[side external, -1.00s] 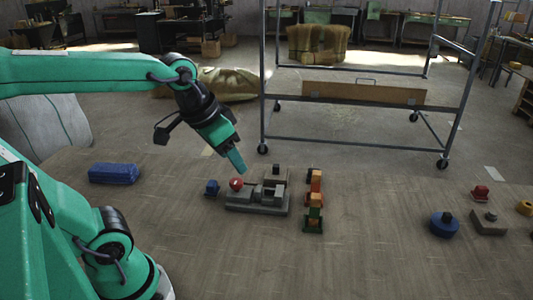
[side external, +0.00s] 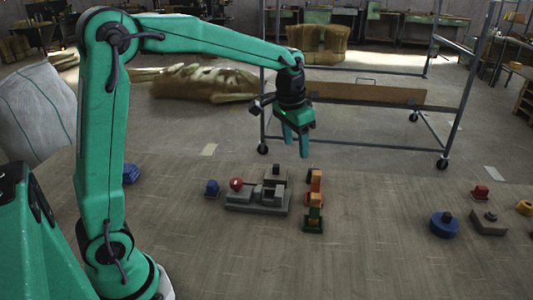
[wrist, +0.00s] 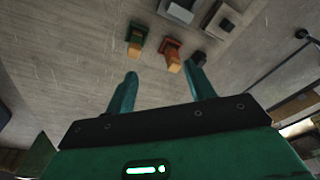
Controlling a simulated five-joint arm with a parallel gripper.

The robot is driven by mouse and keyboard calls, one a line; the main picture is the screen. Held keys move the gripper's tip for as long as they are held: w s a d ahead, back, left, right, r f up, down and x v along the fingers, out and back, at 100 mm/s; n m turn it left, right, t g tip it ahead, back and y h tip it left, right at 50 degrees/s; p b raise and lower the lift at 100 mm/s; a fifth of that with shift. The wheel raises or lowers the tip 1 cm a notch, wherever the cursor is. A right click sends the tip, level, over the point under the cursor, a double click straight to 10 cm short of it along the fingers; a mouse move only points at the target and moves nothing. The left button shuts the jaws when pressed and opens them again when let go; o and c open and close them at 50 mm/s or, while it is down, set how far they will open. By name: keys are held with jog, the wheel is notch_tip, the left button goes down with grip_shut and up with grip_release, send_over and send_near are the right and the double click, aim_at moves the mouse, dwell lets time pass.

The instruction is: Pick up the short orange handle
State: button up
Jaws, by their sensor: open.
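Two pieces with orange handles stand close together on the wooden table. The farther has a red base and an orange handle (side external: 316,177); it also shows in the wrist view (wrist: 173,66). The nearer has a green base and an orange handle (side external: 316,199), also in the wrist view (wrist: 134,49). I cannot tell which handle is the short one. My gripper (side external: 296,153) is open and empty, pointing down above and behind them. In the wrist view the red piece's handle appears between the fingertips (wrist: 164,68), beyond them and apart.
A grey vise (side external: 257,206) with a red ball stands just left of the handles, with a small blue piece (side external: 212,188) beside it. A blue round piece (side external: 444,224) and several small parts lie at the right. The table's front is clear. A metal frame stands behind.

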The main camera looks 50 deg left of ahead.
jog(key=g, duration=0.2)
send_over(315, 186)
jog(key=a, duration=0.1)
jog(key=shift+m, duration=0.4)
jog(key=f, duration=1.1)
jog(key=shift+w, duration=0.3)
jog(key=shift+w+a+f, duration=0.1)
jog(key=shift+w+f, duration=0.2)
jog(key=shift+f, duration=4.1)
jog(key=c, duration=1)
jog(key=shift+c, duration=0.2)
jog(key=shift+r, duration=5)
